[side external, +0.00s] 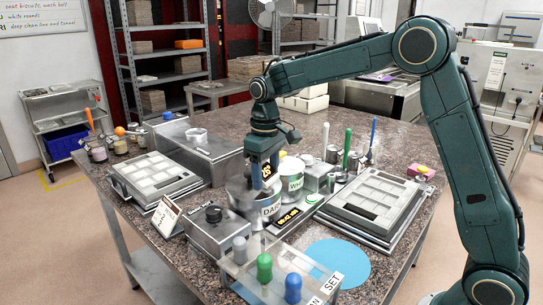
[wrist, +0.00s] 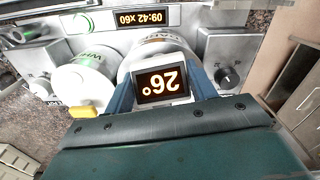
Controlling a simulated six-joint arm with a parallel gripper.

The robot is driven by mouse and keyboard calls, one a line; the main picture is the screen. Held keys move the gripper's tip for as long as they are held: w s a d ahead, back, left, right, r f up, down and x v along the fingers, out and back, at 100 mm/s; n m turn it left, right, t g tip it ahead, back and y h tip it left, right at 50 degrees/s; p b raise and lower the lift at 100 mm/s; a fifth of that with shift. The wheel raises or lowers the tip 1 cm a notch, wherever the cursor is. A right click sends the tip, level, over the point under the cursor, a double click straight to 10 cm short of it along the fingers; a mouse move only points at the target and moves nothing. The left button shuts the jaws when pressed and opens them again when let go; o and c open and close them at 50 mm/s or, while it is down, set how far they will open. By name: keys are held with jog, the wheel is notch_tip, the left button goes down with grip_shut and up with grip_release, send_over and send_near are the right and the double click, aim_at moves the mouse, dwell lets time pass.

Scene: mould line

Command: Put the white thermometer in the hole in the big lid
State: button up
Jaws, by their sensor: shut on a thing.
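My gripper (side external: 264,178) points down over the metal pot marked DARK (side external: 268,211). It is shut on the thermometer (side external: 267,170), whose orange-lit display (wrist: 162,85) reads 26° upside down in the wrist view. My blue fingers (wrist: 163,95) stand on both sides of the display. The big metal lid (wrist: 150,48) on the DARK pot lies just beyond the thermometer in the wrist view. The hole and the thermometer's lower end are hidden, so I cannot tell whether it is in the hole. The smaller WHITE pot (side external: 292,182) stands beside it.
A control box with a black knob (side external: 213,213) stands in front of the pots. A clear box with coloured knobs (side external: 265,267), a blue round mat (side external: 338,262) and a mould tray (side external: 372,203) lie close by. Another mould tray (side external: 157,180) is at left. Upright tools stand behind.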

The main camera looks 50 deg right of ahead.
jog(key=shift+f, duration=0.45)
jog(key=o, duration=1.5)
jog(key=shift+r, duration=0.1)
jog(key=shift+r, duration=3.4)
